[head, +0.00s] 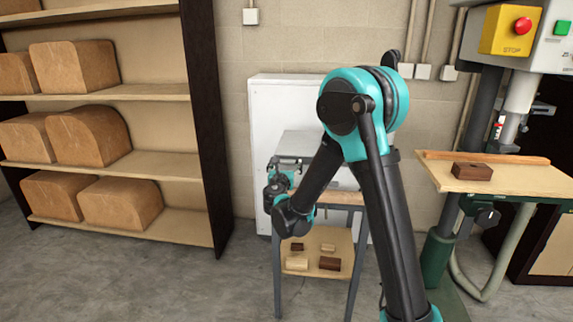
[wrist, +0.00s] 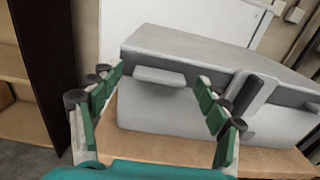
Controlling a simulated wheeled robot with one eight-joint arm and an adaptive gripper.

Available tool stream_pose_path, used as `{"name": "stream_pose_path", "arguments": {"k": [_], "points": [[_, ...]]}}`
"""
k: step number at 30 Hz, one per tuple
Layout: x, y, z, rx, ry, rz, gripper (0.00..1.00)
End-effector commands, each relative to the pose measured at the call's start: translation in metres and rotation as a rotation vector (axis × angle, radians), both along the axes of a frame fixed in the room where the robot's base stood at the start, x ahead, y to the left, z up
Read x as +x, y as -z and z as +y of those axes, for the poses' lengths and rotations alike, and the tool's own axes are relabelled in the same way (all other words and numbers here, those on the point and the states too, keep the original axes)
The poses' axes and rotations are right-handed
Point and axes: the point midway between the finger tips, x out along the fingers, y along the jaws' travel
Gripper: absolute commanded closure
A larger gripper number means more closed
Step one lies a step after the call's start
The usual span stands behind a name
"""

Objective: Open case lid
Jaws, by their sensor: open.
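A grey case (wrist: 185,112) stands on a wooden stand top, and its lid (wrist: 210,50) looks shut in the wrist view. A pale tab (wrist: 160,76) sticks out from the front edge of the lid, and a grey latch-like part (wrist: 245,92) sits to its right. In the head view the case (head: 308,143) is partly hidden behind my arm. My gripper (wrist: 160,77) is open and empty, with its green-padded fingers on either side of the tab in the wrist view. I cannot tell whether they touch the case. My gripper (head: 285,163) also shows small in the head view.
Small wooden pieces lie on the stand's lower shelf (head: 318,245). A white cabinet (head: 265,100) stands behind. A shelf unit (head: 215,120) with large wooden blocks is at left. A machine with a work table (head: 520,178) is at right. The floor in front is clear.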

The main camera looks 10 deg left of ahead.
Motion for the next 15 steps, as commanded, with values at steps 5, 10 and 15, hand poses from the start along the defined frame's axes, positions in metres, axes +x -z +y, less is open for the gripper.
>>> {"name": "stream_pose_path", "arguments": {"k": [5,10,15], "points": [[0.0076,0.0001,-0.0005,0.000,0.000,0.000,0.24],[0.0077,0.0000,-0.0004,0.000,0.000,0.000,0.24],[0.0075,0.0000,-0.0004,0.000,0.000,0.000,0.38]]}}
